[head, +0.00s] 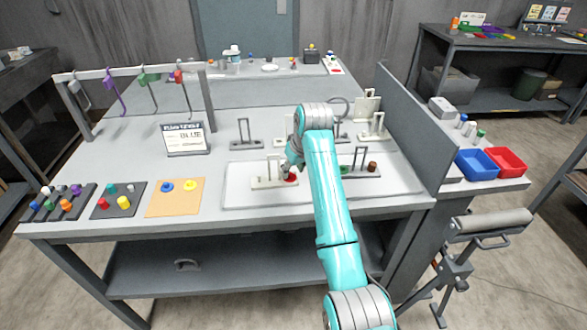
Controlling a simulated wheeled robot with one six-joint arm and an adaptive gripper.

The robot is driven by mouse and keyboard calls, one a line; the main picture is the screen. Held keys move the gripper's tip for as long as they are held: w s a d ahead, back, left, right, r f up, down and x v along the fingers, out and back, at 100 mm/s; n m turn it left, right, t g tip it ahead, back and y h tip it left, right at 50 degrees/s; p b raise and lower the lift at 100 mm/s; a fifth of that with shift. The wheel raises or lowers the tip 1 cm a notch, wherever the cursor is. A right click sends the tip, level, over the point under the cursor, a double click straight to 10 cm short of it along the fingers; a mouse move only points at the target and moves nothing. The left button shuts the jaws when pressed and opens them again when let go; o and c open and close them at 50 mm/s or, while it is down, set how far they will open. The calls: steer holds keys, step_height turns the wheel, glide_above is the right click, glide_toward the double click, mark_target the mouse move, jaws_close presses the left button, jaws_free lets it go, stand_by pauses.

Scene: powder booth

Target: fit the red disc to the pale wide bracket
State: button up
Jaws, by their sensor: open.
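The pale wide bracket (262,183) stands on the white board at the front middle of the table. The red disc (291,178) shows at the right end of the bracket's base, partly covered by my gripper. I cannot tell whether it is seated on the bracket or only resting there. My gripper (290,168) is open, low over the red disc and close to it. Its fingers are small and partly hidden, so contact with the disc cannot be told.
A dark bracket (362,174) with a brown cylinder stands right of my arm. More brackets (246,145) stand behind. Trays of small parts (118,210) line the front left. A grey partition (415,125) bounds the right.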

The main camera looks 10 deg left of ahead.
steer(key=v, duration=1.2)
stand_by(0.4)
